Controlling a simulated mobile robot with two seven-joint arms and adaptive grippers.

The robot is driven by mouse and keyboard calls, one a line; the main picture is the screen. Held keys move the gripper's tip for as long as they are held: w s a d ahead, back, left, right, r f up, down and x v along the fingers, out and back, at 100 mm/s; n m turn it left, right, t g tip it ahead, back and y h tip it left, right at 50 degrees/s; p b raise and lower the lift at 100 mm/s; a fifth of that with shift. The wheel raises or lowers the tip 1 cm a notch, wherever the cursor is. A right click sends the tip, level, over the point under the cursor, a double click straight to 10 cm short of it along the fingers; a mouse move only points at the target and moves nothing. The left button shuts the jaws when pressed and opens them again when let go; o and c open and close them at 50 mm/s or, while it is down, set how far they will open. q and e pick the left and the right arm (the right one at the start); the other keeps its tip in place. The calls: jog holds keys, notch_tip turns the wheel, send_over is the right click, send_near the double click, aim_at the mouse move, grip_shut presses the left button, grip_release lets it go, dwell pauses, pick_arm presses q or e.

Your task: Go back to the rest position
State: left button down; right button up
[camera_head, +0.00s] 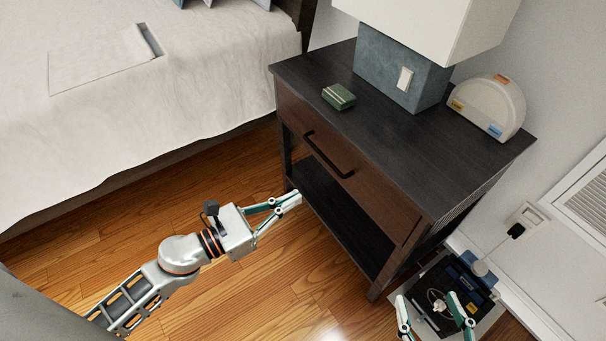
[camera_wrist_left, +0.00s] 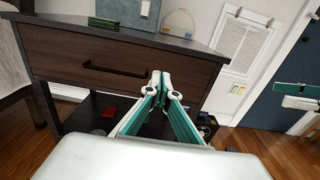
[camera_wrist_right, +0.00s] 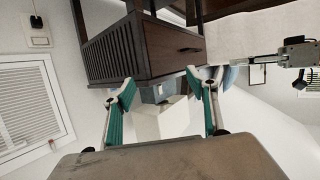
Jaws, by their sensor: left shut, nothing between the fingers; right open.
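My left gripper (camera_head: 299,196) is in front of the dark nightstand (camera_head: 400,125), below the drawer handle. Its fingers are together with nothing between them, as the left wrist view (camera_wrist_left: 160,80) also shows. My right gripper (camera_head: 430,300) is low at the bottom right of the head view, in front of the nightstand's right end. Its fingers stand apart and empty, and they also show in the right wrist view (camera_wrist_right: 162,80). The drawer (camera_wrist_left: 120,62) is closed, with a black bar handle.
A green box (camera_head: 339,96), a lamp (camera_head: 405,75) and a cream half-round object (camera_head: 490,104) stand on the nightstand. A bed (camera_head: 130,95) is at the left. A dark tray-like item (camera_head: 440,290) lies by the wall. Wooden floor (camera_head: 230,290) is clear around my left arm.

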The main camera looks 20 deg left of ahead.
pick_arm(q)
jog(key=s+a+r+n+t+y+p, duration=0.1)
jog(key=s+a+r+n+y+p, duration=0.3)
jog(key=n, duration=0.7)
jog(key=s+a+n+t+y+p, duration=0.15)
jog(key=n+p, duration=0.35)
jog(key=n, duration=0.7)
jog(key=s+f+n+g+y+p, duration=0.1)
jog(key=s+f+n+g+p, duration=0.2)
jog(key=s+n, duration=0.4)
jog(key=s+d+f+n+g+y+p, duration=0.1)
jog(key=s+f+n+g+y+p, duration=0.1)
jog(key=s+f+n, duration=0.3)
jog(key=s+n+g+p, duration=0.1)
jog(key=s+n, duration=0.2)
jog(key=n, duration=0.1)
jog(key=shift+d+f, duration=0.25)
jog(key=shift+f, duration=0.15)
pick_arm(e)
jog(key=s+d+f+g+h, duration=0.2)
jog(key=s+d+f, duration=0.3)
jog(key=s, duration=0.1)
jog(key=shift+s+d+g, duration=0.15)
jog(key=shift+s+g, duration=0.15)
jog(key=shift+g, duration=0.1)
pick_arm(q)
jog(key=shift+s, duration=0.1)
pick_arm(e)
jog(key=shift+f, duration=0.1)
